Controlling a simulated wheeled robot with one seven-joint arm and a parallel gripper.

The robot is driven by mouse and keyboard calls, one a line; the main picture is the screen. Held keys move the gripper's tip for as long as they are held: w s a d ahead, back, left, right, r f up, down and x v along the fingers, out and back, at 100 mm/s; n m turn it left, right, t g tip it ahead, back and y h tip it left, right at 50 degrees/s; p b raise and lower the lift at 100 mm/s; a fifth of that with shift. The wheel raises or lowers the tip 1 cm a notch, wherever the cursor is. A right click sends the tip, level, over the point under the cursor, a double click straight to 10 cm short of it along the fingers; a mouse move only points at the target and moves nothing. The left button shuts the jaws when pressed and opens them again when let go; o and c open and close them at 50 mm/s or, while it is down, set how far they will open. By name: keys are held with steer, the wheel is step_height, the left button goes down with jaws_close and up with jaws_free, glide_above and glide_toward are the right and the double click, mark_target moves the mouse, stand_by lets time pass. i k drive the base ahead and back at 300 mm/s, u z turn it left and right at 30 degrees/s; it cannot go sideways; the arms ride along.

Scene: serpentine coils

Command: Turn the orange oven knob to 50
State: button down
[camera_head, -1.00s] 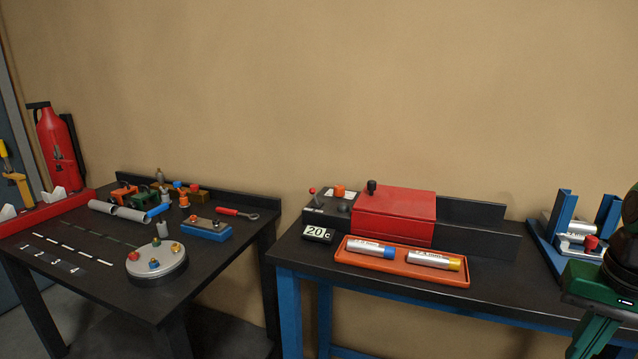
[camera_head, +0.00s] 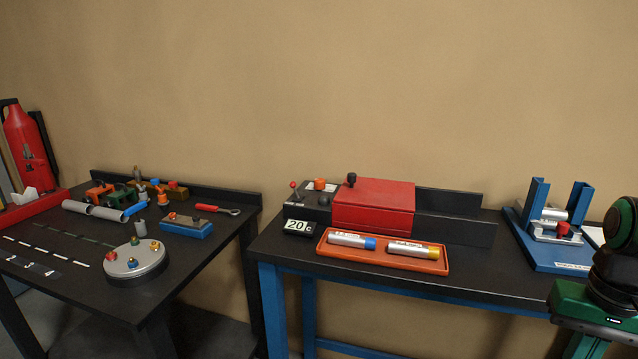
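The orange oven knob (camera_head: 320,184) stands on the dark control panel (camera_head: 312,202) at the left of the red oven box (camera_head: 373,205). A small display (camera_head: 299,227) in front of the panel reads 20 C. A red-tipped lever (camera_head: 294,187) is left of the knob, and a black knob (camera_head: 351,179) sits on top of the red box. My arm shows at the right edge, well apart from the oven. My gripper is not in view.
An orange tray (camera_head: 318,249) with two silver cylinders lies in front of the oven. A blue fixture (camera_head: 540,254) stands at the right. The left table (camera_head: 200,262) holds a round grey plate, tubes and a wrench. A gap separates the tables.

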mark_target(319, 183)
steer(key=z, duration=1.65)
steer(key=k, duration=1)
steer(key=u, duration=1.55)
steer(key=i, duration=1.2)
